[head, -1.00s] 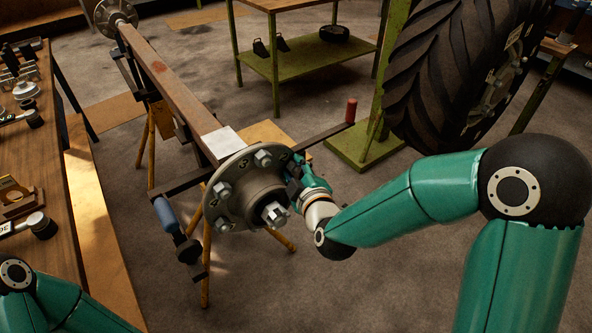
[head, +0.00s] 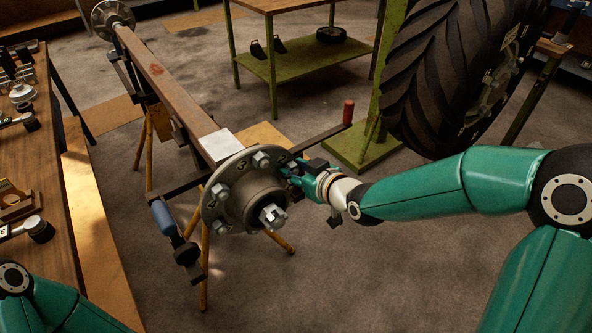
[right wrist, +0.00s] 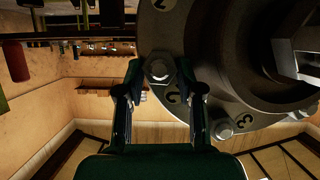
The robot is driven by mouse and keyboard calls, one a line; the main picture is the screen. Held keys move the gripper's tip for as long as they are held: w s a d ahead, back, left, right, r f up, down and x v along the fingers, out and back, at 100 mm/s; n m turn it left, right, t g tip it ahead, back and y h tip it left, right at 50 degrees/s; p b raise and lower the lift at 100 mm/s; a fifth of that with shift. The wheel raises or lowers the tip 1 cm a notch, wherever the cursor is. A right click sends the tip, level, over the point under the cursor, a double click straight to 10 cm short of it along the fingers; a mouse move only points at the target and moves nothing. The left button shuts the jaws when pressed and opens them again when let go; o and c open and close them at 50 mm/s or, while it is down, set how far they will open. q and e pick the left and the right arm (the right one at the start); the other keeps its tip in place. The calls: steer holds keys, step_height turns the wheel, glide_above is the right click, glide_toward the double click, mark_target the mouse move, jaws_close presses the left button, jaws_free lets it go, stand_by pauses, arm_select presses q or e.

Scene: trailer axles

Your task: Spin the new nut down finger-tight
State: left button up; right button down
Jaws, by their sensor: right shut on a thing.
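The wheel hub (head: 228,196) is a round grey flange on the near end of the axle, with several nuts on its studs and a shiny castle-shaped nut (head: 272,216) at its centre. My right gripper (head: 287,172) is at the right side of the flange. In the right wrist view its two fingers (right wrist: 159,76) are shut on either side of a hex nut (right wrist: 159,66) on a stud, beside a stamped number on the flange. The fingers hide that nut in the head view. My left gripper is out of view; only part of that arm shows at the bottom left.
The long axle beam (head: 172,90) runs away on yellow stands. A wooden bench (head: 40,230) with tools stands at the left. A large tyre (head: 440,80) stands at the right, and a green shelf table (head: 290,60) at the back. Floor at the lower middle is clear.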

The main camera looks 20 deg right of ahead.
steer(key=shift+w+r+m, duration=0.2)
steer(key=shift+r+m, duration=0.15)
steer(key=shift+m, duration=0.05)
steer(key=c, duration=1.1)
jaws_free()
steer(key=o, duration=0.4)
steer(key=shift+w+f, duration=0.1)
steer(key=shift+o, duration=0.2)
